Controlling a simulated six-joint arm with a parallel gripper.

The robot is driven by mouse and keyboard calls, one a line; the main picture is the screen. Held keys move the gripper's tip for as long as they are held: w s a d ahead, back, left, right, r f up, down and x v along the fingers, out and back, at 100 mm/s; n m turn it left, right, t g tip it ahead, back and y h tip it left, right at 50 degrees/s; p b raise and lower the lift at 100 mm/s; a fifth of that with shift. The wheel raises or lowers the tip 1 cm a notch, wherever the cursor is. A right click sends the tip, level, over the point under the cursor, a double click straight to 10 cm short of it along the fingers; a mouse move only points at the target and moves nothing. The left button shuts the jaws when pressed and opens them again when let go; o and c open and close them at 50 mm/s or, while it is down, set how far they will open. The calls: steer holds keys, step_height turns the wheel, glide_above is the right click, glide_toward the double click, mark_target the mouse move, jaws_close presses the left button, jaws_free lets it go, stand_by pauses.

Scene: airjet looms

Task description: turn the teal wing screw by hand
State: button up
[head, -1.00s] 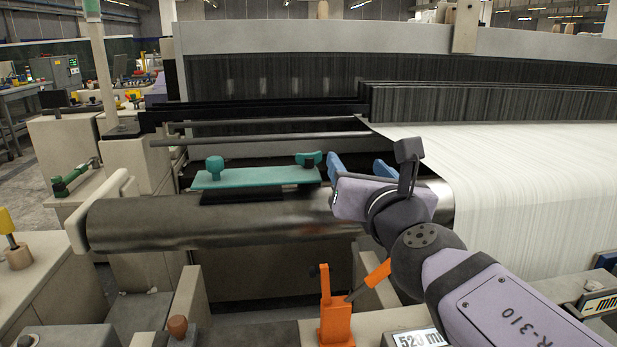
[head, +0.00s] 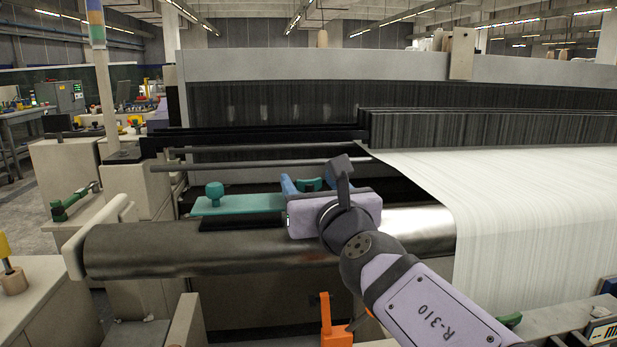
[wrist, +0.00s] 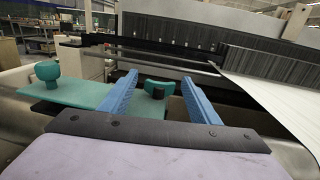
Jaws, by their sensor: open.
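The teal wing screw (head: 309,184) stands at the right end of a flat teal plate (head: 240,204) above the metal roller. In the wrist view the wing screw (wrist: 160,88) shows between the two blue fingers, with a dark part at its middle. My gripper (head: 311,181) is open, with one blue finger to either side of the screw in the picture. I see a gap between each finger and the screw in the wrist view (wrist: 159,78). The lower part of the screw is hidden behind my gripper's body in the head view.
A round teal knob (head: 214,190) stands on the plate's left end. The metal roller (head: 180,247) runs below my gripper. White warp sheet (head: 510,190) spreads to the right. Dark horizontal bars (head: 250,163) lie behind. An orange lever (head: 330,325) stands in front.

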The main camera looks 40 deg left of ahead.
steer(key=shift+x, duration=0.9)
steer(key=c, duration=1.1)
steer(key=shift+o, duration=0.2)
steer(key=p, duration=0.2)
steer(key=shift+r+m+t+h+p, duration=0.3)
steer(key=shift+r+m+t+p, duration=0.05)
steer(key=shift+r+m+t, duration=0.05)
steer(key=p, duration=0.2)
steer(key=m+t+h+p, duration=0.1)
steer(key=shift+s+a+r+t+h+p, duration=0.1)
steer(key=shift+t+h+p, duration=0.2)
steer(key=shift+p, duration=0.05)
steer(key=m+t+h+p, duration=0.2)
steer(key=h+p, duration=0.1)
steer(key=shift+m, duration=0.3)
steer(key=shift+f+h+p, duration=0.3)
